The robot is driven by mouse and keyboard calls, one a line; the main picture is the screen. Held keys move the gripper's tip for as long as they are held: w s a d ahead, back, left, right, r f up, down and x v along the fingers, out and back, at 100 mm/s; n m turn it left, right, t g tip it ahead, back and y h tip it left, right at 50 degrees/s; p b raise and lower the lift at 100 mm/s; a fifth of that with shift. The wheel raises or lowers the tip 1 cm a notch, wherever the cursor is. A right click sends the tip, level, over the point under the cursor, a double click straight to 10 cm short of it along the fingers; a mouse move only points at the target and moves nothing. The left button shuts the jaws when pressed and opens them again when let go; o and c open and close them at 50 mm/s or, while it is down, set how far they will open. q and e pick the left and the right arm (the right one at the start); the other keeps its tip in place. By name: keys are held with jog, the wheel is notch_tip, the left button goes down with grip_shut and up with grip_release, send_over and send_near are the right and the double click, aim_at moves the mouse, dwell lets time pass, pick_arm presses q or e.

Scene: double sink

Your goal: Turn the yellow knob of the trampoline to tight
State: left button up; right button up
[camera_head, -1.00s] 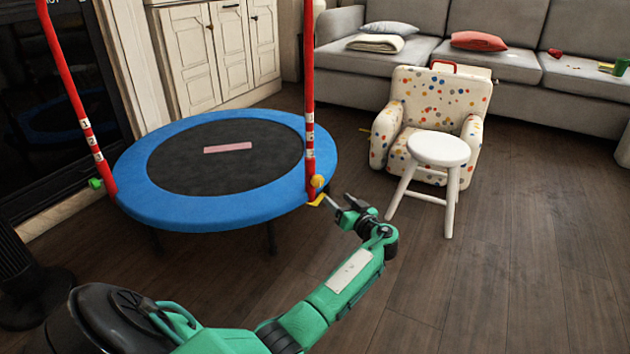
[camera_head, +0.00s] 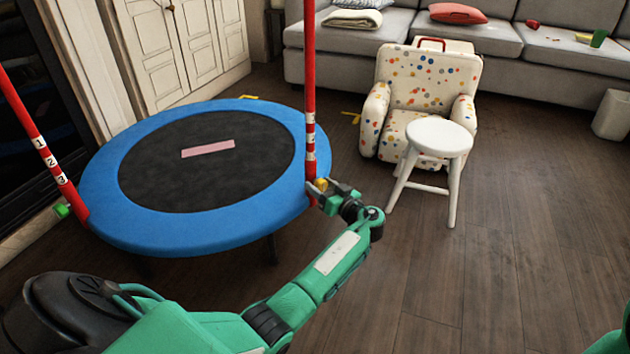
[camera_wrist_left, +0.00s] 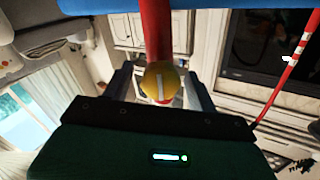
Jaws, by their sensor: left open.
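The blue-rimmed trampoline (camera_head: 110,205) has a black mat and two red posts. The yellow knob (camera_head: 321,184) sits low on the right red post (camera_head: 310,80), just above the blue rim. My left gripper (camera_head: 322,192) is at this knob. In the left wrist view, the yellow knob (camera_wrist_left: 161,82) shows a pale bar on its face and lies between the two open fingers (camera_wrist_left: 160,90), with gaps at both sides.
A white stool (camera_head: 440,138) and a dotted armchair (camera_head: 430,85) stand right of the trampoline. A grey sofa (camera_head: 520,60) is behind them. The wooden floor (camera_head: 440,270) at front right is clear.

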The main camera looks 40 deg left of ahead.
pick_arm(q)
jog(key=c, duration=1)
